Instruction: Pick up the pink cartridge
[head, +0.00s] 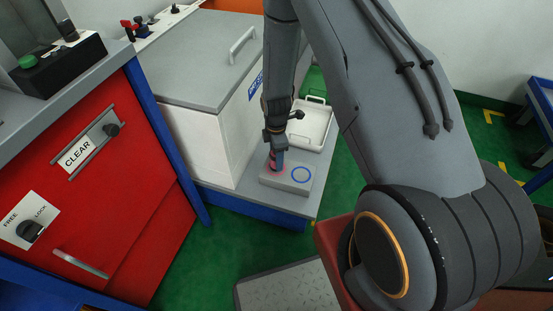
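The pink cartridge (272,164) is small and partly hidden at the end of my arm. It is at the left side of a grey block (287,186) that has a blue ring marked on its top. My gripper (277,158) points down at the cartridge, with its fingers right at it. The fingers are too small and dark to tell whether they are closed on the cartridge. I cannot tell whether the cartridge touches the block.
A white tray (311,126) with a handle sits behind the block. A white cabinet with a grey lid (205,60) stands close to the left. A red panel labelled CLEAR (110,190) is further left. Green floor (222,255) lies in front of the bench.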

